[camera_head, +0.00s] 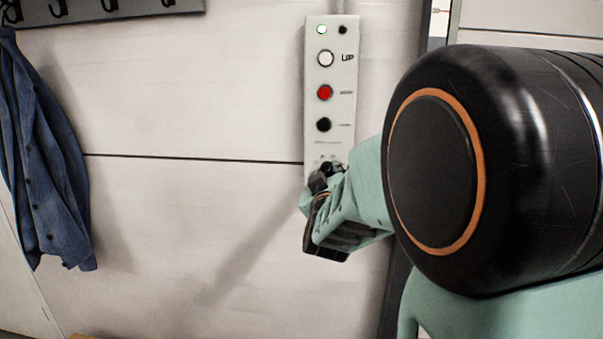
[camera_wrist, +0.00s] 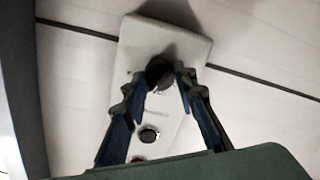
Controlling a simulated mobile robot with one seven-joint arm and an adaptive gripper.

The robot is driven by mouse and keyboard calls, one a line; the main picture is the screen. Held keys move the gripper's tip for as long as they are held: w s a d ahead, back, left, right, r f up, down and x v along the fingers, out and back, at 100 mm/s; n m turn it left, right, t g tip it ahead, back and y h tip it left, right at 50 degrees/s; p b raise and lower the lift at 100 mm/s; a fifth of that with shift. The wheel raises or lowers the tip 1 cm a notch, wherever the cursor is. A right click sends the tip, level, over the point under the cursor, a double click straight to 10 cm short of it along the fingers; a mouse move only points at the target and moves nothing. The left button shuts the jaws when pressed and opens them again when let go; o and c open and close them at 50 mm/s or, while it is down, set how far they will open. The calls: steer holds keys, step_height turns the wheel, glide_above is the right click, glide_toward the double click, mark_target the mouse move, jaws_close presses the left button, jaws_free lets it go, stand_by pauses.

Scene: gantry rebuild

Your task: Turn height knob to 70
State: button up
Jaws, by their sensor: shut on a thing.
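A pale control panel (camera_head: 314,130) is mounted upright on the wall. The height knob (camera_wrist: 160,70) is dark and round, near the panel's lower end, and shows between my fingertips in the wrist view. My gripper (camera_wrist: 159,78) is shut on it, one finger on each side. In the head view my gripper (camera_head: 325,178) reaches the panel's lower end from the lower right and hides the knob. The scale marks and the knob's setting cannot be read.
Above the knob are a black button (camera_head: 323,125), a red button (camera_head: 325,93), a white button marked UP (camera_head: 325,58) and a lit green lamp (camera_head: 322,30). A blue shirt (camera_head: 45,150) hangs at the left under a hook rail (camera_head: 95,12). The wall between is clear.

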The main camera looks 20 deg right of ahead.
steer(key=shift+r+n, duration=0.1)
steer(key=shift+n, duration=0.2)
steer(key=o, duration=1.2)
steer(key=shift+c, duration=0.2)
